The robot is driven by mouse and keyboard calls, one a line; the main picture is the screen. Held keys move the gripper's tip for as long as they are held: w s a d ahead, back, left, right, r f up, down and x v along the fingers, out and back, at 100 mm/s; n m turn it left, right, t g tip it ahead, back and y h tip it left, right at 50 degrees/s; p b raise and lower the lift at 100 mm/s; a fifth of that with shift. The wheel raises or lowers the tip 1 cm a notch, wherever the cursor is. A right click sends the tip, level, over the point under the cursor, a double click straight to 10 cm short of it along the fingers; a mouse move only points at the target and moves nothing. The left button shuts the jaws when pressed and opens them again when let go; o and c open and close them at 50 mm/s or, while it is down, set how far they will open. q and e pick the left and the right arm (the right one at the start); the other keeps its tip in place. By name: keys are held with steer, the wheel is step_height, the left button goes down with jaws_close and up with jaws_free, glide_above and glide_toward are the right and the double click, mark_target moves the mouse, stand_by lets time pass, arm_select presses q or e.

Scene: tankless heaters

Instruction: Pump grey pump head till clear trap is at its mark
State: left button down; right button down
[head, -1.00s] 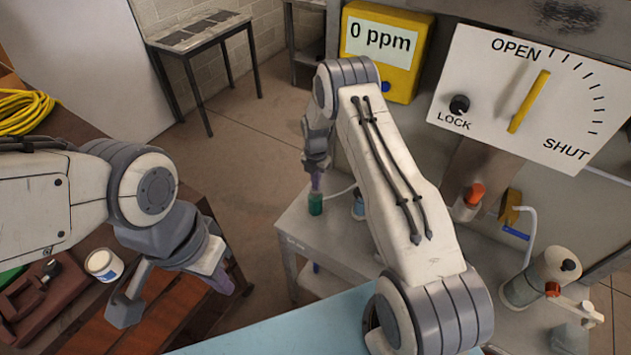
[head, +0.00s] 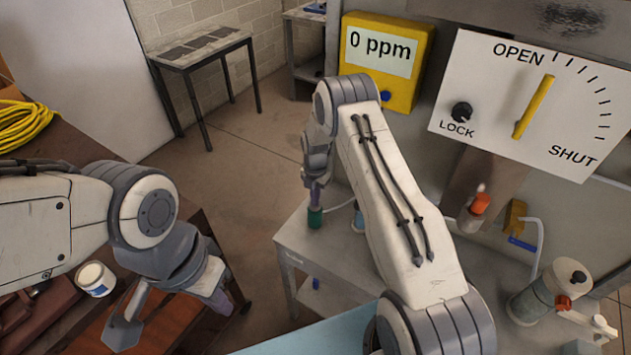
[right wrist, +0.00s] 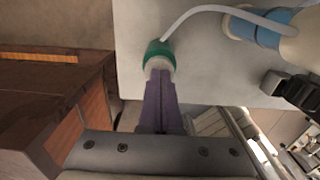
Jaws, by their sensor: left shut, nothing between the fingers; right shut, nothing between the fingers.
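My right gripper (head: 316,203) is shut and empty, pointing down over a small green-collared container (head: 315,218) on the grey bench. In the right wrist view its purple fingers (right wrist: 160,78) meet the pale centre inside the green collar (right wrist: 159,50); contact cannot be told for sure. A thin tube runs from there to a blue-banded vessel (right wrist: 265,27), partly behind my arm in the head view (head: 359,219). I cannot tell which part is the grey pump head or the clear trap, nor see a mark. My left gripper (head: 232,301) is shut and empty at lower left.
A yellow meter (head: 385,60) reads 0 ppm. A white panel (head: 560,140) carries a yellow lever and LOCK knob. A red-capped bottle (head: 477,212) and a grey cylinder (head: 545,290) stand at right. A white pot (head: 96,280) is near my left arm.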

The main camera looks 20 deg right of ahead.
step_height(320, 180, up, 4)
steer(key=shift+r+p, duration=0.1)
steer(key=shift+p, duration=0.85)
steer(key=shift+r+b, duration=0.5)
steer(key=shift+b, duration=0.5)
step_height(320, 180, up, 8)
steer(key=b, duration=0.2)
steer(key=shift+r+b, duration=0.2)
steer(key=shift+b, duration=0.2)
